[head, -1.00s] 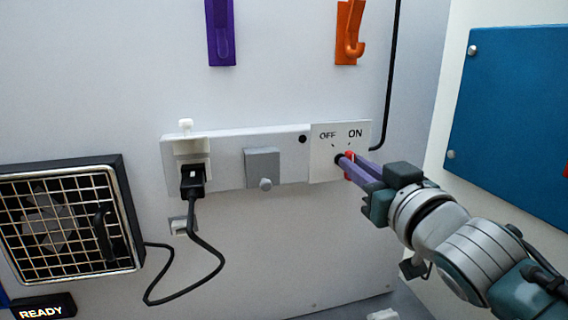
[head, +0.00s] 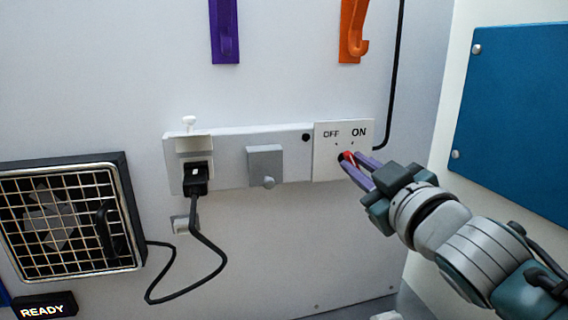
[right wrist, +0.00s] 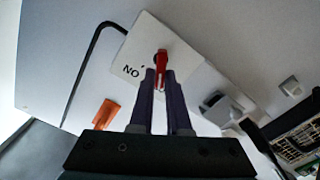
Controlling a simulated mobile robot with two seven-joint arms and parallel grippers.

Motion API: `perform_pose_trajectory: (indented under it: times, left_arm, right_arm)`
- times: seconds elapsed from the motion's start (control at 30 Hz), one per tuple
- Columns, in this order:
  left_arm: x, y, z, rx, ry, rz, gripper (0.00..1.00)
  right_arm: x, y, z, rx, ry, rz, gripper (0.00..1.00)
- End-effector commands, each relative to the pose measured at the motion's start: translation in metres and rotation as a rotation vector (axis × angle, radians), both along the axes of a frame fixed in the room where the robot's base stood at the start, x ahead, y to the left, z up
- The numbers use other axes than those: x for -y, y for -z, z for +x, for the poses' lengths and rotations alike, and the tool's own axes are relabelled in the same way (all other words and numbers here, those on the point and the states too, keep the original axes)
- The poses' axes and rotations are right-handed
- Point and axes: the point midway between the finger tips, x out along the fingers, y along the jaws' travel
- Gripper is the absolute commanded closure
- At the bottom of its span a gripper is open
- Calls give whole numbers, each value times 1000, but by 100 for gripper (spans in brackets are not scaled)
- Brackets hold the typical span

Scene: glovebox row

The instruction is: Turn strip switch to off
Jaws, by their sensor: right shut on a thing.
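The strip switch is a white plate (head: 330,168) marked OFF and ON, at the right end of the wall strip. Its red lever (head: 346,155) leans with its upper end to the left, below and between the two marks. My right gripper (head: 354,162) is shut on the red lever, with one purple finger on each side. In the right wrist view the red lever (right wrist: 161,68) shows between the fingertips, with the ON mark upside down at left. The OFF mark is not readable there. My left gripper is not in view.
The strip (head: 221,170) also carries a grey block with a knob (head: 265,165) and a black plug (head: 196,180) with a hanging cable. A fan grille (head: 68,220) is at left. Purple (head: 225,35) and orange (head: 352,35) hooks hang above. A blue panel (head: 515,120) is at right.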

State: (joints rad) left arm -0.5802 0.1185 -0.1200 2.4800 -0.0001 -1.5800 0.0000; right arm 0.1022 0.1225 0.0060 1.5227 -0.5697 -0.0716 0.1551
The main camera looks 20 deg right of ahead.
Motion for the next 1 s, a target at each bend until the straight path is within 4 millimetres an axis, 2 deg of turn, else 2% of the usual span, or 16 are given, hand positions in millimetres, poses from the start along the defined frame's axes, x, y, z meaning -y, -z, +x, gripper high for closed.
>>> perform_pose_trajectory:
  times: [0.33, 0.37, 0.6, 0.87, 1.0]
  left_arm:
    - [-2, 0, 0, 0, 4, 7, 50]
    - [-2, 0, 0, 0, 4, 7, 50]
    - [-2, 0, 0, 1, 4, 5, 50]
    - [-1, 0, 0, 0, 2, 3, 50]
    - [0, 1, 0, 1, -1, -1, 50]
  right_arm:
    - [0, 0, 0, 0, -1, -8, 100]
    - [0, 0, 0, 0, -1, -8, 82]
    - [0, 0, 0, 1, -1, -5, 55]
    - [0, 0, -1, 0, 0, -4, 55]
    - [-1, 1, -11, -1, -1, -5, 55]
